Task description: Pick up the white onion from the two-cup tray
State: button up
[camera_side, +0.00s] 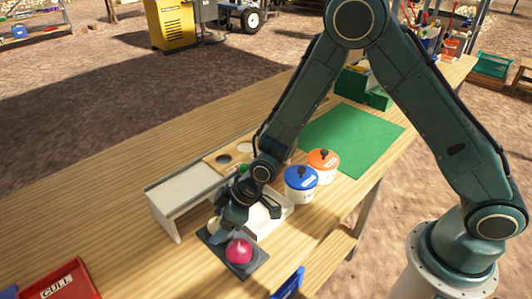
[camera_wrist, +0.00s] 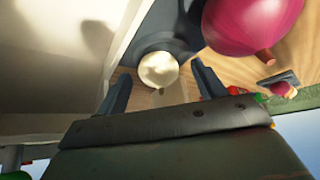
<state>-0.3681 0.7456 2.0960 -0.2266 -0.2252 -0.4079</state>
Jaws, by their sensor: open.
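The white onion (camera_wrist: 158,70) is small and pale, and it sits between the two fingers of my gripper (camera_wrist: 162,72) in the wrist view. The fingers stand open on either side of it, with gaps showing. In the side view a pale bit of the white onion (camera_side: 213,224) shows beside my gripper (camera_side: 224,227), which hides much of it. The dark two-cup tray (camera_side: 252,266) lies on the table, also in the wrist view (camera_wrist: 180,42). A red-purple onion (camera_side: 239,251) sits in its nearer cup; it looms large at the wrist view's top right (camera_wrist: 250,22).
A pale chute-like structure (camera_side: 170,199) stands close behind my gripper. A blue-lidded pot (camera_side: 301,183) and an orange-lidded pot (camera_side: 322,164) stand to the right, before a green mat (camera_side: 352,137). A red CULL bin (camera_side: 62,284) is at lower left. The table's left part is clear.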

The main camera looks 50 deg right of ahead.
dwell(0.4)
jog(key=c, duration=1)
jog(key=shift+c, duration=0.2)
jog(key=shift+r, duration=0.2)
notch_tip(320, 180, up, 20)
jog(key=shift+f, duration=0.15)
dwell(0.5)
